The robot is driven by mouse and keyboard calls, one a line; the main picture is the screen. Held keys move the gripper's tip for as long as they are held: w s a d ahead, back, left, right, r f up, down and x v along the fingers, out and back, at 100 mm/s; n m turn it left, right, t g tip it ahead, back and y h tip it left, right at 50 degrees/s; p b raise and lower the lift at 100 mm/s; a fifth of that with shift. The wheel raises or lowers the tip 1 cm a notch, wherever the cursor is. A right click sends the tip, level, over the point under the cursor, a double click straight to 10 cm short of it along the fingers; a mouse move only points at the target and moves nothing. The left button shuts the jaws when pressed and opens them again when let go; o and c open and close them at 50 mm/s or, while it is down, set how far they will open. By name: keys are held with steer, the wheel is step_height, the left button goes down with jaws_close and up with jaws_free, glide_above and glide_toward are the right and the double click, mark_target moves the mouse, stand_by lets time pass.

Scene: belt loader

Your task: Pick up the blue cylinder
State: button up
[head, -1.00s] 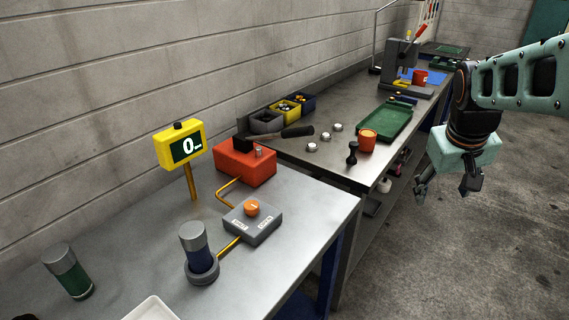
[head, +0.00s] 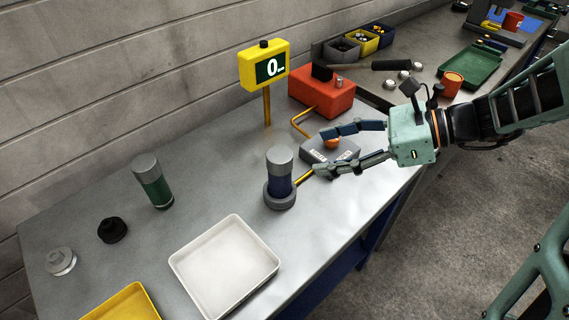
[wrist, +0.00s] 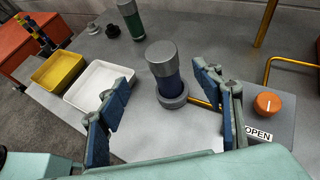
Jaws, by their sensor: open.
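The blue cylinder (head: 280,175) has a grey top and stands upright in a grey ring-shaped holder (head: 280,198) on the metal table. My gripper (head: 317,152) is open and empty, to the right of the cylinder in the head view, with its fingers pointing towards it. In the wrist view the cylinder (wrist: 164,68) stands beyond the fingertips, roughly between the two fingers (wrist: 160,82). The fingers are apart from it. The holder also shows in the wrist view (wrist: 172,100).
A control box (head: 330,149) with an orange knob lies beneath the fingers. A green cylinder (head: 153,182), a white tray (head: 272,262) and a yellow tray (head: 150,308) share the table.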

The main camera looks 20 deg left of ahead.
mark_target(283, 154)
steer(key=x, duration=0.4)
steer(key=shift+a+r, duration=0.15)
steer(key=shift+a, duration=0.3)
steer(key=shift+x, duration=3.2)
steer(key=shift+w, duration=0.2)
steer(key=shift+c, duration=0.2)
jaws_close()
